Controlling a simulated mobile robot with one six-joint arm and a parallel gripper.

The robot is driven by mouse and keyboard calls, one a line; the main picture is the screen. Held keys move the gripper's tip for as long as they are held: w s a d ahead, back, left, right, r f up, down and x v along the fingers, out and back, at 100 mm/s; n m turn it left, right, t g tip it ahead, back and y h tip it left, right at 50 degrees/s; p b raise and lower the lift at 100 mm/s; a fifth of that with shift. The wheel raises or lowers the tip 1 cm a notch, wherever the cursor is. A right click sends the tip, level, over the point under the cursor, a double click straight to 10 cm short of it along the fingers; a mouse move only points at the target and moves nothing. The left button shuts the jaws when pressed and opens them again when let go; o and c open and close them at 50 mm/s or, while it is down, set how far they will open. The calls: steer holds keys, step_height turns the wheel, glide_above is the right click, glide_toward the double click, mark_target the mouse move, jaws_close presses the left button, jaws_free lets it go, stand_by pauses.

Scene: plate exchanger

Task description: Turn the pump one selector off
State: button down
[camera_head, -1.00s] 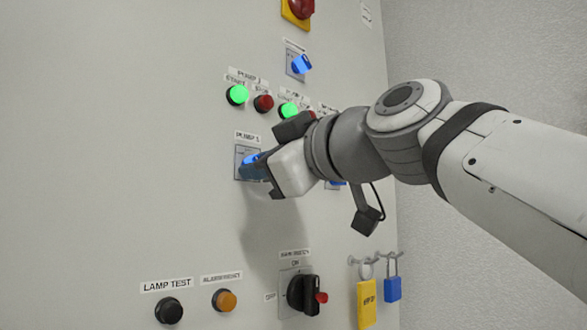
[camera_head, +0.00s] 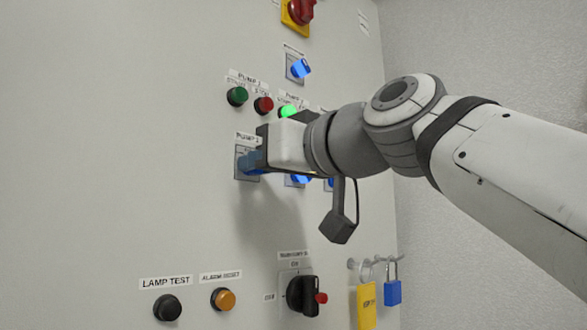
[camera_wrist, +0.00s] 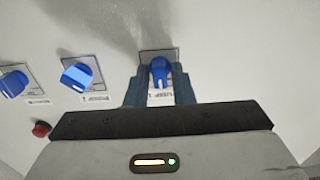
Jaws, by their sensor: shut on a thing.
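The pump one selector is a blue knob on a grey plate (camera_head: 241,165) under a "PUMP" label; my gripper mostly hides the knob in the head view. In the wrist view the blue selector knob (camera_wrist: 160,72) sits between my two fingers, its white mark pointing toward the picture's bottom. My gripper (camera_head: 252,162) is shut on this knob, with its blue fingers close to the panel. The pump one start lamp (camera_head: 237,97) is dark green and unlit, with a red stop button (camera_head: 263,105) beside it.
Two more blue selectors show in the wrist view, a near one (camera_wrist: 77,76) and a far one (camera_wrist: 13,84). Another start lamp (camera_head: 288,111) glows green.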

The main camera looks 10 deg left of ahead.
stand_by(0.4)
steer(key=c, duration=1.4)
jaws_free()
steer(key=shift+c, duration=0.2)
steer(key=b+v, duration=0.2)
steer(key=v, duration=0.5)
steer(key=shift+s+d+b, duration=0.25)
steer(key=shift+s+b, duration=0.05)
steer(key=shift+b, duration=0.05)
